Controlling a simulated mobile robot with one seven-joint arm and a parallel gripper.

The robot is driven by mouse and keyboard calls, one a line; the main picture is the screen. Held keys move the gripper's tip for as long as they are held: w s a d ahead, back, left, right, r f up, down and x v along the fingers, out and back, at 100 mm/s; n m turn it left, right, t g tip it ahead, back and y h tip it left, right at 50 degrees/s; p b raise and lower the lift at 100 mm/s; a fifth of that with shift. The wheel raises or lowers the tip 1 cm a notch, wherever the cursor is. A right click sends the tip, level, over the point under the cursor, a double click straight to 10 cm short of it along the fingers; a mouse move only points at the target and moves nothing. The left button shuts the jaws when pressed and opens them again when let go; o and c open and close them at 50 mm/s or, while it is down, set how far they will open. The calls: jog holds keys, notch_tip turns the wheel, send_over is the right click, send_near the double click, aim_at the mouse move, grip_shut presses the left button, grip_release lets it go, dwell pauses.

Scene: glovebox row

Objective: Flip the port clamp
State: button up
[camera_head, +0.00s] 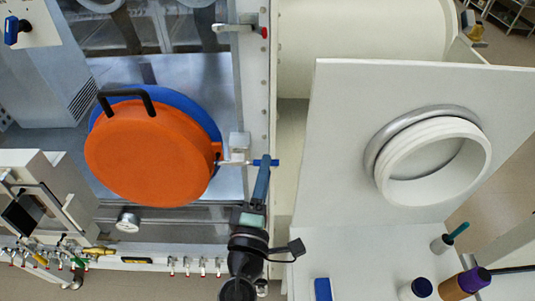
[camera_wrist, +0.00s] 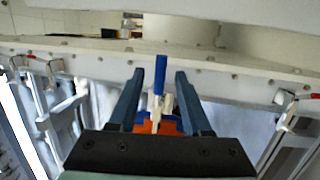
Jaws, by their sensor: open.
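The port clamp (camera_head: 235,160) is a pale metal toggle with a blue handle tip (camera_head: 274,162), at the right side of a round orange port door (camera_head: 150,155) with a black handle. My gripper (camera_head: 263,168) is at this handle, reaching up from below in the head view. In the wrist view the blue handle (camera_wrist: 160,68) stands upright between the two open fingers of my gripper (camera_wrist: 160,80), with a gap visible on both sides. Part of the orange door and its blue ring shows behind the handle, low between the fingers. Nothing is held.
Another latch with a red tip (camera_head: 236,28) is on the frame above; red-tipped latches also flank the gripper in the wrist view. A pressure gauge (camera_head: 128,220) and a row of valves (camera_head: 195,264) lie below the door. A white panel with a round port (camera_head: 482,155) stands right.

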jog(key=shift+x, duration=1.55)
grip_shut()
